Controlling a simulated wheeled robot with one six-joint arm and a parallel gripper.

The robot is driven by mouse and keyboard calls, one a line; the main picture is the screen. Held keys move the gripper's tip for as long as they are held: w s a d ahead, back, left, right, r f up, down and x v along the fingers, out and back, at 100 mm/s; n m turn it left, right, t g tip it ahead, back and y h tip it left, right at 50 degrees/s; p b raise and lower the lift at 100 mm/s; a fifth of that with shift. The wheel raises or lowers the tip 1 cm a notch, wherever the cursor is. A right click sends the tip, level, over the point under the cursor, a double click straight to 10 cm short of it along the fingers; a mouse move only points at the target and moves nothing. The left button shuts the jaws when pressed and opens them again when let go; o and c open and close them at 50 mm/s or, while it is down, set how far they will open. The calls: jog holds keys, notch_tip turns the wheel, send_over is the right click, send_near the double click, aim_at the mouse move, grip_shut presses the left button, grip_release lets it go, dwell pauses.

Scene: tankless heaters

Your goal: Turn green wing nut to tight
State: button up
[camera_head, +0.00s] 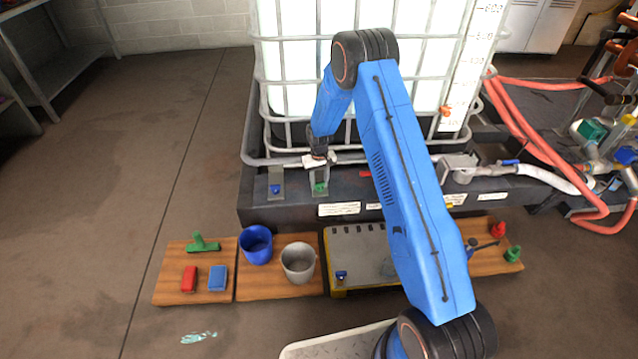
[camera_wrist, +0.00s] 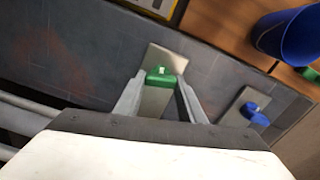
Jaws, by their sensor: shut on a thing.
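The green wing nut (camera_wrist: 161,76) sits on a metal bracket plate (camera_wrist: 167,60) fixed to the dark base. In the head view the green wing nut (camera_head: 320,187) shows just below my gripper (camera_head: 319,168). In the wrist view my gripper (camera_wrist: 160,92) has one finger on each side of the wing nut, and it is shut on it. The wing nut's shaft and the exact finger contact are partly hidden. A blue wing nut (camera_wrist: 255,113) sits on a second bracket to one side; it also shows in the head view (camera_head: 276,189).
A caged white tank (camera_head: 300,60) stands behind the brackets. Wooden boards in front hold a blue cup (camera_head: 256,245), a grey cup (camera_head: 298,263), red and blue blocks, and a green part (camera_head: 204,246). A toolbox (camera_head: 357,255) stands beside them. Open floor lies at left.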

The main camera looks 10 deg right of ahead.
jog(key=shift+m, duration=1.3)
jog(key=o, duration=1)
jog(key=shift+o, duration=0.2)
notch_tip(320, 180, up, 17)
jog(key=shift+r, duration=0.2)
